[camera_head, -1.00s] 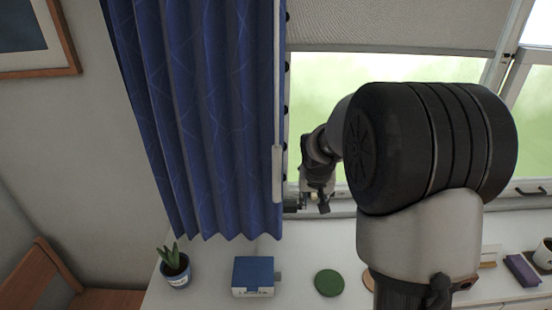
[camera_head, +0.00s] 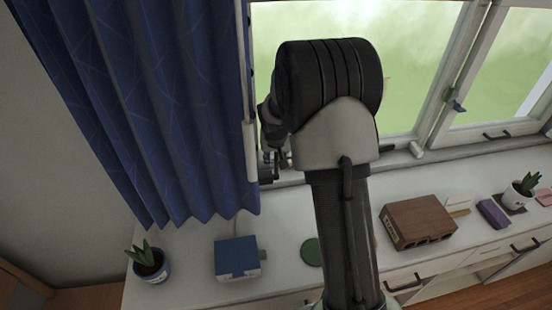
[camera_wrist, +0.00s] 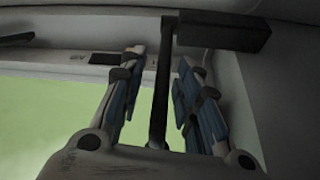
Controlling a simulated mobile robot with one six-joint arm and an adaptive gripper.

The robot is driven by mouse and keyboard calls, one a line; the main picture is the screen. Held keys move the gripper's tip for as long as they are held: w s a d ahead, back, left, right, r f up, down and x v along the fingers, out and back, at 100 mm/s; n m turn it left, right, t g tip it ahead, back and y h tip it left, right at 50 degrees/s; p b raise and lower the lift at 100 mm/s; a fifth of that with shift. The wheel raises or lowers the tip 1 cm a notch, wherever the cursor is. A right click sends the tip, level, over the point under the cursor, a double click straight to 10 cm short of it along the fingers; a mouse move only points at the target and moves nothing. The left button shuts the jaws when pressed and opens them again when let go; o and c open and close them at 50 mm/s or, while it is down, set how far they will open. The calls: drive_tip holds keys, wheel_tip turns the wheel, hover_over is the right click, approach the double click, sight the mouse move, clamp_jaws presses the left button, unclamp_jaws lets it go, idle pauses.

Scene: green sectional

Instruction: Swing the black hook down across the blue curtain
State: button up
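The blue curtain (camera_head: 150,110) hangs in folds at the left of the window, and its lower hem is above the white counter. My gripper (camera_head: 277,168) is beside the curtain's right edge, partly hidden behind my own arm. In the wrist view my gripper (camera_wrist: 162,95) is open, its two blue-padded fingers apart. A thin black bar, seemingly part of the black hook (camera_wrist: 161,90), runs between the fingers, with gaps showing on both sides. It joins a thicker black block at the top right. In the head view the hook is too small and dark to make out clearly.
A white rod (camera_head: 250,152) hangs along the curtain's right edge. On the counter (camera_head: 195,245) stand a potted plant (camera_head: 150,268), a blue box (camera_head: 237,257), a green disc (camera_head: 312,252) and a brown box (camera_head: 418,223). The window frame (camera_head: 455,80) is at the right.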

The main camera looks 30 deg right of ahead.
drive_tip(key=shift+w+f, duration=0.1)
drive_tip(key=shift+f, duration=0.15)
drive_tip(key=shift+c, duration=0.5)
clamp_jaws()
